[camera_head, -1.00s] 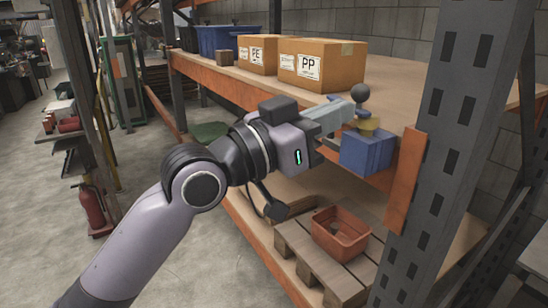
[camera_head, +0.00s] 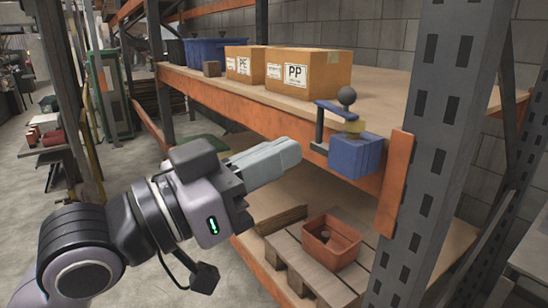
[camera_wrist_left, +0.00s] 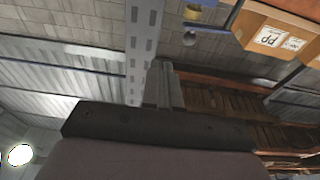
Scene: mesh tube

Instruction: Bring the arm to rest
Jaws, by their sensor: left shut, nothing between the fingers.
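My left gripper (camera_head: 292,154) is shut and empty in the head view. It points right, in front of the shelf rack, and stands apart from the blue block device to its right. In the left wrist view the closed fingers (camera_wrist_left: 163,88) point up the picture with nothing between them. My left arm comes in from the lower left. My right gripper is in neither view.
A blue block (camera_head: 356,155) with a dark ball knob (camera_head: 346,95) is at the orange shelf beam. PE (camera_head: 245,64) and PP (camera_head: 306,76) boxes stand on the upper shelf. A red-orange bin (camera_head: 330,240) sits on a pallet below. A grey perforated post (camera_head: 432,150) rises at right.

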